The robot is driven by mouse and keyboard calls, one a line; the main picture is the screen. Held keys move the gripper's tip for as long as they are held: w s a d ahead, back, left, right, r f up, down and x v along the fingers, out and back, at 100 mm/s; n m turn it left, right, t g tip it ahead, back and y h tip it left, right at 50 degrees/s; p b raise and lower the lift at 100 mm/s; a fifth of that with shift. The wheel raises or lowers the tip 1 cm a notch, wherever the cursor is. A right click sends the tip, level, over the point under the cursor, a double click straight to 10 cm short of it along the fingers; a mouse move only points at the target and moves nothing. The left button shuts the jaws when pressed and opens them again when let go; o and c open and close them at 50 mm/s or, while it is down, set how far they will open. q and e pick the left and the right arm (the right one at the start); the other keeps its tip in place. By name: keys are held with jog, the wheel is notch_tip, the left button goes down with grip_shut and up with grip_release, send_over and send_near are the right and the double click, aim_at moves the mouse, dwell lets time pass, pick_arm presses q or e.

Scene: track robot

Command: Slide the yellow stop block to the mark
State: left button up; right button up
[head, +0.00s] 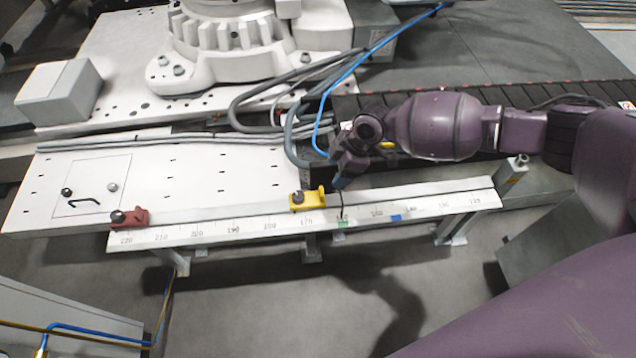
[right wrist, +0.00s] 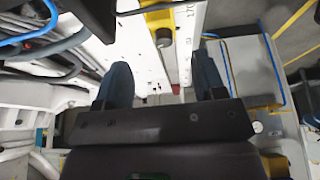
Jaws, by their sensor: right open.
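The yellow stop block (head: 308,200) with a dark knob sits on the pale scale rail (head: 250,221), just left of the green mark (head: 344,223). A blue mark (head: 396,217) lies further right on the scale. My right gripper (head: 341,178) is over the rail's back edge, right of the yellow block and apart from it. In the right wrist view, its dark fingers (right wrist: 163,82) are spread with nothing held between them, and the yellow block (right wrist: 158,22) shows beyond them at the top. My left gripper is not in view.
A red stop block (head: 129,218) sits at the rail's left end. Blue and grey cables (head: 318,110) loop behind the gripper. A white base plate (head: 205,180) lies behind the rail's left half. A post (head: 512,173) stands past the right end.

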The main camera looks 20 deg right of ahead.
aim_at(322, 191)
jog(key=b+x, duration=0.3)
jog(key=x, duration=0.6)
jog(key=shift+f, duration=0.4)
jog(key=shift+w+a+f, duration=0.2)
jog(key=shift+f, duration=0.2)
jog(key=shift+c, duration=0.2)
grip_shut()
